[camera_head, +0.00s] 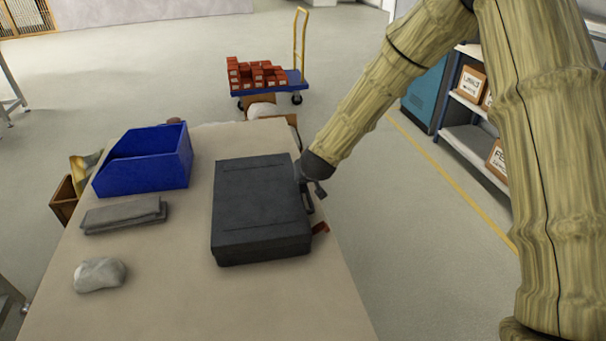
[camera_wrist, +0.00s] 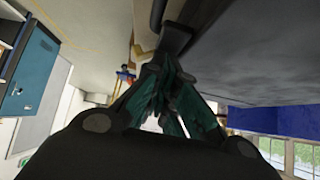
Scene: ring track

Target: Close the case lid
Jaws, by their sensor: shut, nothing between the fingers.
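The dark grey case (camera_head: 261,205) lies on the table with its lid down flat on top. No open gap shows along its near side, but the right edge is partly hidden, so I cannot tell if it is fully shut. A dark handle (camera_head: 308,203) shows on its right side. My gripper (camera_head: 316,187) is at the right edge of the case, beside the handle, with its fingers together and empty. In the wrist view my gripper (camera_wrist: 172,65) is close to the dark case surface (camera_wrist: 240,55); I cannot tell if they touch.
On the table (camera_head: 170,285) are a blue bin (camera_head: 145,165), a folded grey cloth (camera_head: 122,214) and a pale lump (camera_head: 99,274) left of the case. A small red item (camera_head: 320,228) is at the table's right edge. The table's near part is clear.

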